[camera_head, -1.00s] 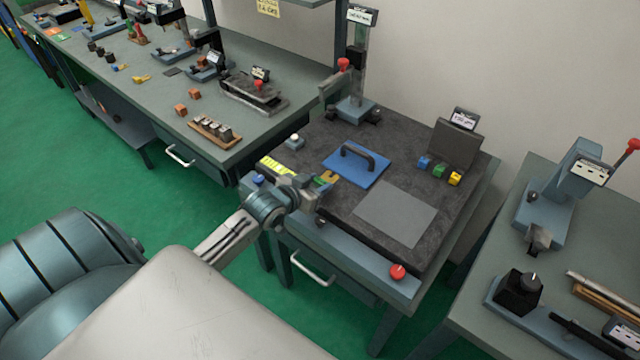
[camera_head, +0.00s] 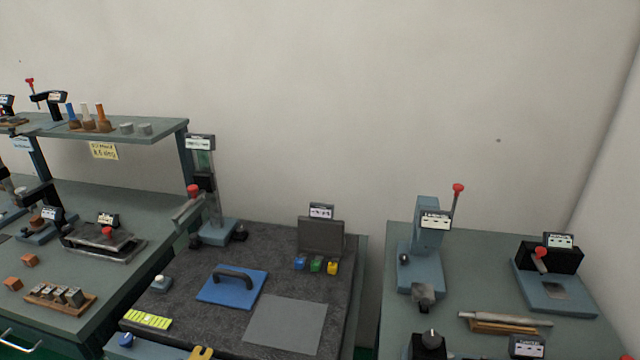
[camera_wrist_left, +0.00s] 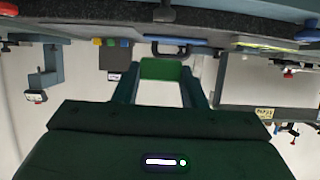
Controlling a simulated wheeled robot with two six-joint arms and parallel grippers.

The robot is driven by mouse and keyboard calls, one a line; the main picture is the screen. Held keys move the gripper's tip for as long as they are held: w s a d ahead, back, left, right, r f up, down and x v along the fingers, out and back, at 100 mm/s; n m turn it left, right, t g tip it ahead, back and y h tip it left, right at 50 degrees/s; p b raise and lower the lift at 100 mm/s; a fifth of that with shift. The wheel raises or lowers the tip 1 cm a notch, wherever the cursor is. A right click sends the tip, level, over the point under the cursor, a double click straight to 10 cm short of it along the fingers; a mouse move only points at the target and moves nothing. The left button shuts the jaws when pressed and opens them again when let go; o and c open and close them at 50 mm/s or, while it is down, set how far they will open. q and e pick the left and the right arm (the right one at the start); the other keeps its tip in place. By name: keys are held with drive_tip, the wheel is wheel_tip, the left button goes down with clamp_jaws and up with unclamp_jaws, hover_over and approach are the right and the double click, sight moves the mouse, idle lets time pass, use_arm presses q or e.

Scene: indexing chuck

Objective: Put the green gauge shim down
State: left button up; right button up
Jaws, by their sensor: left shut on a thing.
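In the left wrist view my left gripper (camera_wrist_left: 163,88) is shut on the green gauge shim (camera_wrist_left: 165,70), which spans the gap between its two fingers. The bench top appears along the upper edge of this view, which looks upside down, and I cannot tell whether the shim touches anything. Neither the left gripper nor the held shim shows in the head view now. My right gripper is in no view.
A dark granite plate (camera_head: 185,290) bears a blue plate with a black handle (camera_head: 232,286), a grey mat (camera_head: 287,324) and small blue, green (camera_head: 316,265) and yellow blocks. A yellow forked piece (camera_head: 200,353) shows at the bottom edge. A lever stand (camera_head: 422,250) is right.

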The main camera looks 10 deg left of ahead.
use_arm(q)
drive_tip(key=shift+w+d+r, duration=0.15)
drive_tip(key=shift+w, duration=0.3)
drive_tip(key=w+d+r+y+b, duration=0.1)
drive_tip(key=w+d+r, duration=0.7)
drive_tip(key=w+d, duration=0.2)
drive_tip(key=shift+w+d+n, duration=0.25)
drive_tip(key=shift+w+n, duration=0.15)
drive_tip(key=shift+w, duration=0.4)
